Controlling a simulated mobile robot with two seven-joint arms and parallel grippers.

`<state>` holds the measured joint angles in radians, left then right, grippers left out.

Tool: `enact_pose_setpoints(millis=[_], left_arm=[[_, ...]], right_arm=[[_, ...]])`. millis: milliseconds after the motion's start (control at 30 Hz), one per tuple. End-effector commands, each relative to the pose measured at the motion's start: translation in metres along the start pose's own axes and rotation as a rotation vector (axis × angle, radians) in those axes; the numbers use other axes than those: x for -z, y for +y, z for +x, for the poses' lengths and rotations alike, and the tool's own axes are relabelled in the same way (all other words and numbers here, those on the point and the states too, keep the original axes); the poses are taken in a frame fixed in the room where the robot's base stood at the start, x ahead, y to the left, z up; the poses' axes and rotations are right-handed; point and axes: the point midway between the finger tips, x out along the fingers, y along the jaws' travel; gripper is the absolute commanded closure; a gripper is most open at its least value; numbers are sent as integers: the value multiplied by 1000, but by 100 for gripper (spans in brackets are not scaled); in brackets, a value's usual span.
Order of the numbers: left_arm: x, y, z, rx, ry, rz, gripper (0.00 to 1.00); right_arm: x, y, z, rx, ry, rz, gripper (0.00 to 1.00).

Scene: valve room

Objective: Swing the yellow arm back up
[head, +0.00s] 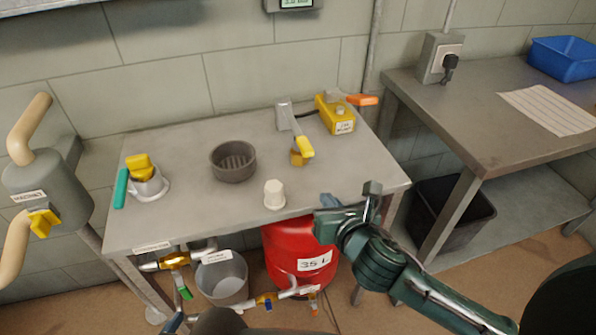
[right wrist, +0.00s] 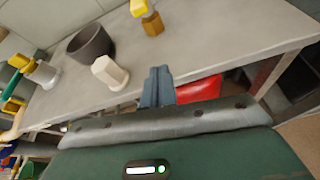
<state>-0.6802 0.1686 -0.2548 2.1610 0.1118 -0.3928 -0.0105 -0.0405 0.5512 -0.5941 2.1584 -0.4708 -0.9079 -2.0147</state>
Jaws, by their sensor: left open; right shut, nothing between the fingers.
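The yellow arm (head: 305,147) is the yellow end of a grey lever (head: 290,120) mounted at the back of the workbench. It slants down towards the bench front, its tip just above a small brass-coloured block (head: 298,158). Its yellow end also shows at the top of the right wrist view (right wrist: 139,8), above the block (right wrist: 152,25). My right gripper (head: 327,201) is shut and empty at the bench's front edge, below and right of the arm and apart from it; its fingers (right wrist: 157,86) are together. My left gripper (head: 174,322) shows only partly at the bottom edge, away from the arm.
A white knob-shaped piece (head: 274,195) stands near the front edge, with a dark round bowl (head: 233,162) to its left. A yellow box with an orange handle (head: 336,115) sits behind right. A red container (head: 298,250) and grey bucket (head: 222,277) stand below the bench (head: 200,205).

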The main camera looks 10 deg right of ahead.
Motion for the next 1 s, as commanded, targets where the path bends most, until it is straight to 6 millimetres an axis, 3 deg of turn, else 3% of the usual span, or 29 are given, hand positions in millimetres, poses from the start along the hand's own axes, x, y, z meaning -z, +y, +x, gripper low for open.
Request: enact_pose_setpoints(millis=[200, 633, 767, 1000], left_arm=[[0, 1, 1, -5, 10, -3, 46], [-1, 2, 2, -7, 9, -2, 46], [-3, 2, 3, -8, 9, -5, 46], [-9, 0, 6, -10, 9, -14, 46]], right_arm=[[-7, -2, 1, 16, -28, -154, 100], [-8, -3, 8, 17, -29, -154, 100], [-8, -3, 26, 18, -30, -153, 100], [-9, -4, 78, 18, -29, -152, 100]])
